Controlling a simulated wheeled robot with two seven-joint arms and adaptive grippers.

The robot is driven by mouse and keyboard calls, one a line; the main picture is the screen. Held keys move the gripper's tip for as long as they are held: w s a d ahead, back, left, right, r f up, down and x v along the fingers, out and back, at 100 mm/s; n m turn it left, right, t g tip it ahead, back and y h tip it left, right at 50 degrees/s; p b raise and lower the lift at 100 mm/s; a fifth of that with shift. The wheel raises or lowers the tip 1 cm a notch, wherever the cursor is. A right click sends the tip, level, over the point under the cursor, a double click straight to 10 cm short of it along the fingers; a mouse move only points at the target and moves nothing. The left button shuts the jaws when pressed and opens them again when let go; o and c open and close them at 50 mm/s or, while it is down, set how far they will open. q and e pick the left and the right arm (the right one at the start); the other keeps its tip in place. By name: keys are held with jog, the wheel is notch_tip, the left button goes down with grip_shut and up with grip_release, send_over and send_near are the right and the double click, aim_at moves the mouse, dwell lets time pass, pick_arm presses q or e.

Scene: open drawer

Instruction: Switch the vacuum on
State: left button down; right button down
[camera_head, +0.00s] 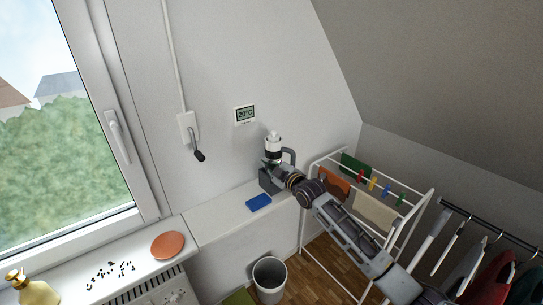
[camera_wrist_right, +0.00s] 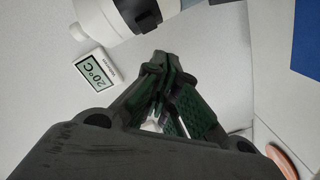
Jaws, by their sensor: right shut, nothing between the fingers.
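The vacuum (camera_head: 273,142) looks like a white and dark upright cylinder at the wall end of the white ledge, in the middle of the head view. Its lower part is hidden by my right gripper (camera_head: 270,178). In the right wrist view, a white and dark body (camera_wrist_right: 115,18), which seems to be the vacuum, lies at the top, just beyond the fingertips. My right gripper (camera_wrist_right: 160,62) is shut and empty there. Whether the fingertips touch the vacuum, I cannot tell. No switch can be made out. My left gripper is out of view.
A drying rack (camera_head: 310,220) with cloths stands to the right. A white bin (camera_head: 270,275) is on the floor.

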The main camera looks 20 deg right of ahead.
jog(key=s, duration=0.1)
jog(key=s+a+p, duration=0.1)
jog(key=s+p, duration=0.1)
jog(key=shift+s+a, duration=0.1)
jog(key=shift+a, duration=0.25)
